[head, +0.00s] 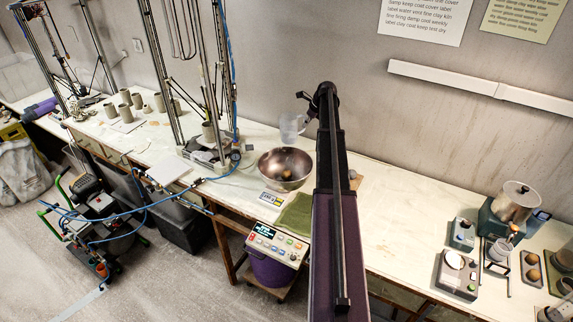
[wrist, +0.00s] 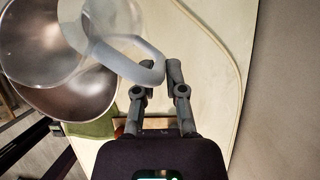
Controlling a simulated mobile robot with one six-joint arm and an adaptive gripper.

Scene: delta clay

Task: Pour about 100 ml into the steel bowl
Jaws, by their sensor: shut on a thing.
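The steel bowl (head: 282,182) stands on the long bench, left of my arm in the head view. A brownish patch shows inside it; I cannot tell whether it is a reflection or contents. A translucent jug (head: 291,127) is just behind the bowl and looks roughly upright. My gripper (wrist: 158,80) is shut on the jug's handle (wrist: 135,62). In the wrist view the jug body (wrist: 92,30) overlaps the steel bowl (wrist: 70,103). Liquid inside the jug cannot be made out. My arm hides part of the bench right of the bowl.
A green cloth (head: 295,214) and a small labelled card (head: 271,198) lie before the bowl. A metal-framed machine (head: 208,130) with a blue hose stands left. A control panel (head: 277,245) is at the front edge.

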